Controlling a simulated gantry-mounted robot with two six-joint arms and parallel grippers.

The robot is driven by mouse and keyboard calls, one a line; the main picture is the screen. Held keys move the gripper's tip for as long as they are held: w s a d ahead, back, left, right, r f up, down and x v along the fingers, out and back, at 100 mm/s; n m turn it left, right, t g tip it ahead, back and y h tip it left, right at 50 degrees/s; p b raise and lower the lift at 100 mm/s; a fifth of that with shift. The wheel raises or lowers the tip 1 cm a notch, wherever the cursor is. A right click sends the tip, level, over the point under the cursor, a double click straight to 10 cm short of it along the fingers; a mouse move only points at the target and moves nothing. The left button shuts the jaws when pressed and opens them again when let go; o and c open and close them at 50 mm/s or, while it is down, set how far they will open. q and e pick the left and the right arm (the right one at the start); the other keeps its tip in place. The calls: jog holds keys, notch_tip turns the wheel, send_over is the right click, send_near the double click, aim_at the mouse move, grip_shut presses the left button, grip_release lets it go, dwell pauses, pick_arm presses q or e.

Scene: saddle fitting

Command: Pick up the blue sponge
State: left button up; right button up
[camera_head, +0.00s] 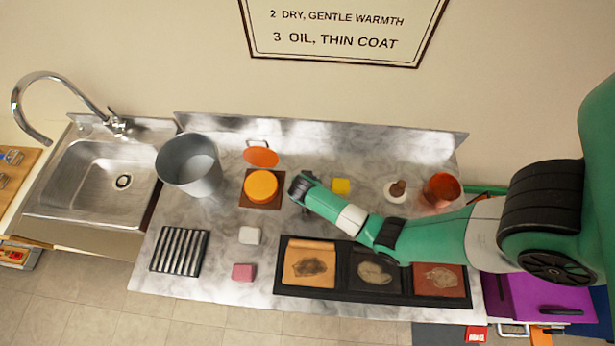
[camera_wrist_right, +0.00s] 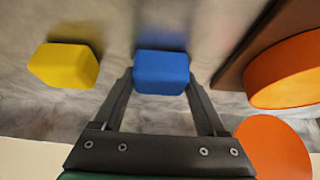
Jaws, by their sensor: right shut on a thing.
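The blue sponge (camera_wrist_right: 162,73) is a small block between the fingertips of my right gripper (camera_wrist_right: 161,80) in the right wrist view. The gripper is shut on it. I cannot tell whether the sponge still touches the counter. In the head view my right gripper (camera_head: 301,190) is over the marble counter, just right of the orange round tin, and it hides the sponge. My left gripper is not in view.
The orange tin (camera_head: 261,186) and its lid (camera_head: 261,156) are close to the gripper's left. A yellow sponge (camera_head: 341,185) is to its right. White (camera_head: 250,235) and pink (camera_head: 243,271) blocks, a black tray (camera_head: 340,294), a rack (camera_head: 180,250) and a grey bucket (camera_head: 189,164) stand around.

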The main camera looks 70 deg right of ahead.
jog(key=shift+r+p, duration=0.3)
jog(key=shift+r, duration=0.25)
notch_tip(320, 180, up, 3)
jog(key=shift+s+f+p, duration=0.1)
jog(key=shift+s+p, duration=0.05)
jog(key=shift+p, duration=0.55)
jog(key=s+a+r+p, duration=0.1)
jog(key=s+r, duration=0.2)
jog(key=s, duration=0.1)
jog(key=s+a+r+p, duration=0.1)
jog(key=s+a+r, duration=0.1)
jog(key=s+r, duration=0.1)
jog(key=s+a+r+p, duration=0.2)
jog(key=s+r, duration=0.1)
jog(key=s, duration=0.2)
jog(key=shift+s+r, duration=0.1)
jog(key=shift+s, duration=0.3)
jog(key=o, duration=0.7)
jog(key=c, duration=0.6)
